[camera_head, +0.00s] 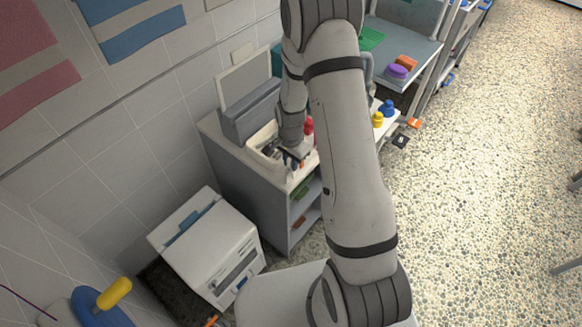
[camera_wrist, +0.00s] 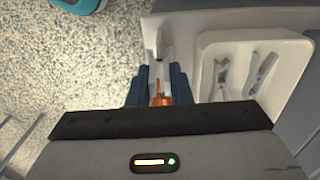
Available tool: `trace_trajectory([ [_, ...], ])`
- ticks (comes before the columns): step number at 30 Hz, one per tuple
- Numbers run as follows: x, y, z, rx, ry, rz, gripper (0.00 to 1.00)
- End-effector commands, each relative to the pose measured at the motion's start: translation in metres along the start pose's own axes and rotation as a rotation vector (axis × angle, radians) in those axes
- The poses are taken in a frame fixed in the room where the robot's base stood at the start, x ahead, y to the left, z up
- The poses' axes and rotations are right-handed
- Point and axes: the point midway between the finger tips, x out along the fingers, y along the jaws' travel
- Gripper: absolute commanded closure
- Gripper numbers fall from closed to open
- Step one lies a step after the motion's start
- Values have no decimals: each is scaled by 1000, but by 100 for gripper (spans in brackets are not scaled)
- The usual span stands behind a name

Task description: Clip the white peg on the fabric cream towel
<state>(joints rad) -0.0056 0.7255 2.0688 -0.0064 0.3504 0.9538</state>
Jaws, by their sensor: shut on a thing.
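My gripper (camera_wrist: 158,82) has blue fingers closed on a small narrow thing (camera_wrist: 160,96) that shows orange between them. I cannot tell its whole shape, and pale parts show just beyond the fingertips. In the wrist view two pale grey-white pegs, a left one (camera_wrist: 222,76) and a right one (camera_wrist: 262,72), lie in a white tray (camera_wrist: 293,44) to the right of my gripper. In the head view my gripper (camera_head: 292,160) is low over the cabinet top, by the tray (camera_head: 255,137), partly hidden by my arm. I cannot make out a cream towel in either view.
The grey cabinet (camera_head: 235,175) has open shelves. A white boxy unit (camera_head: 215,245) stands on the floor in front of it. A red item (camera_head: 308,126) and a yellow item (camera_head: 377,119) stand on nearby surfaces. The pebbled floor (camera_head: 480,180) to the right is open.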

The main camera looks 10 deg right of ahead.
Motion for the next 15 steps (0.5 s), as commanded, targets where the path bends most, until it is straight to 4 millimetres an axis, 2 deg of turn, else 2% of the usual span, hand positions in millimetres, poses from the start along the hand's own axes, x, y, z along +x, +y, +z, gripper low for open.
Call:
trace_trajectory([
  [1, 0, 0, 0, 0, 0, 0, 94],
  [2, 0, 0, 0, 0, 0, 0, 84],
  [8, 0, 0, 0, 0, 0, 0, 100],
  [15, 0, 0, 0, -1, 0, 0, 100],
])
